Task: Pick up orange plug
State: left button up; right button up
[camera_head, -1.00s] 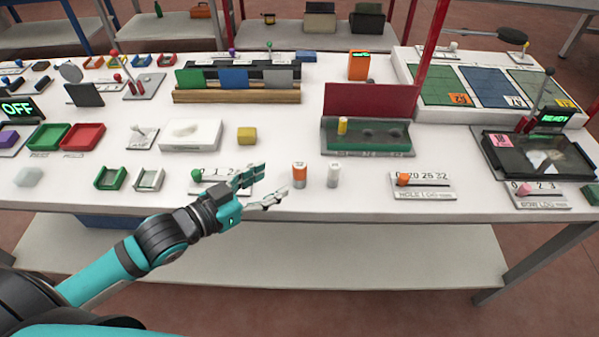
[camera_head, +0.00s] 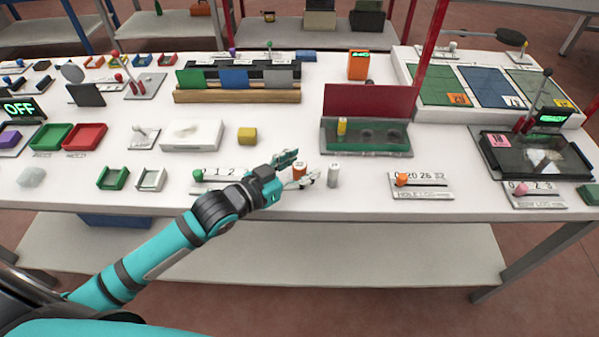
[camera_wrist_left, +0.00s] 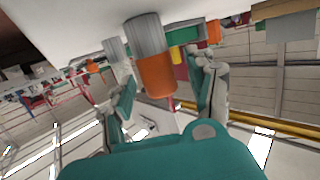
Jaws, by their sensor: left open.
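The orange plug (camera_head: 299,168), with an orange top and pale lower body, stands upright near the table's front edge. My left gripper (camera_head: 293,170) is open with its fingers on either side of the plug, partly hiding it in the head view. In the left wrist view, which looks upside down, the orange plug (camera_wrist_left: 155,72) is between the two spread fingers of my left gripper (camera_wrist_left: 167,82). A gap shows at the right finger; contact on the left side cannot be told. My right gripper is out of view.
A grey-white plug (camera_head: 333,175) stands close to the right of the orange plug. A green fixture (camera_head: 366,151) holding a yellow plug (camera_head: 342,127) is behind.

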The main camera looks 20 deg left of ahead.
pick_arm(q)
grip_shut()
jog(key=shift+r, duration=0.2)
dwell(0.3)
